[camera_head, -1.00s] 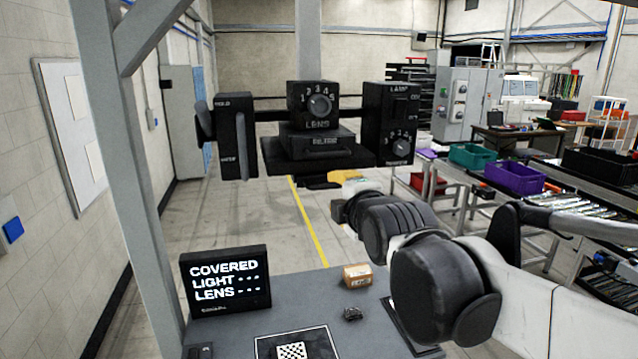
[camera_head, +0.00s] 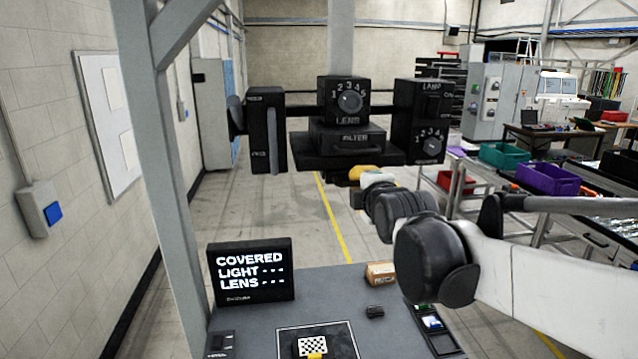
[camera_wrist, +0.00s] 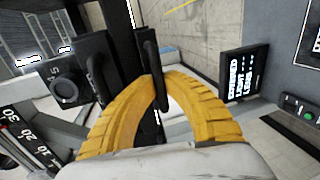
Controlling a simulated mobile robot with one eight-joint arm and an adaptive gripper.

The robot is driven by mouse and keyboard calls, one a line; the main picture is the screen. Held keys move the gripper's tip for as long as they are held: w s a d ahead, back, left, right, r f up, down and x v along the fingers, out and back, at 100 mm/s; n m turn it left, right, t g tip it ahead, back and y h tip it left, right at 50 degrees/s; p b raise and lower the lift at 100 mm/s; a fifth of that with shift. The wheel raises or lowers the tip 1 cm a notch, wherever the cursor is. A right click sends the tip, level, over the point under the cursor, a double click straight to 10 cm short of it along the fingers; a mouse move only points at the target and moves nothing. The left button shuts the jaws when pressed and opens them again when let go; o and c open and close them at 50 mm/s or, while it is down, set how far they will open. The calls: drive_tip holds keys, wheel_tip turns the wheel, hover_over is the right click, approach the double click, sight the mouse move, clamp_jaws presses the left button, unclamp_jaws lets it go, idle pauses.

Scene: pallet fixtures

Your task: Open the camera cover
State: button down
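The black camera rig (camera_head: 352,136) hangs ahead, with a LENS dial box over a drawer-like box. I cannot make out which part is the cover. The black screen (camera_head: 250,272) on the bench reads COVERED, with dashes after LIGHT and LENS; it also shows at the right of the wrist view (camera_wrist: 246,76). My gripper (camera_wrist: 159,76) has yellow curved fingers, with a black bar handle (camera_wrist: 153,48) between their tips. The tips lie close to its sides; whether they press on it cannot be told. In the head view, my gripper (camera_head: 366,173) is just below the rig's shelf, partly hidden.
A box with a vertical bar (camera_head: 266,135) stands left of the rig's middle, and a LAMP box (camera_head: 421,120) right. A grey post (camera_head: 165,180) rises at left. The bench (camera_head: 330,288) holds a checkered target (camera_head: 313,345) and a small brown box (camera_head: 380,273).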

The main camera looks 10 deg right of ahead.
drive_tip(key=f+p+v, duration=0.2)
drive_tip(key=p+v, duration=0.2)
drive_tip(key=v, duration=0.8)
drive_tip(key=shift+s+f, duration=0.25)
drive_tip(key=shift+s, duration=0.25)
drive_tip(key=c, duration=1.5)
unclamp_jaws()
drive_tip(key=shift+o, duration=0.2)
drive_tip(key=shift+s, duration=0.1)
drive_tip(key=v, duration=0.7)
drive_tip(key=shift+s, duration=0.15)
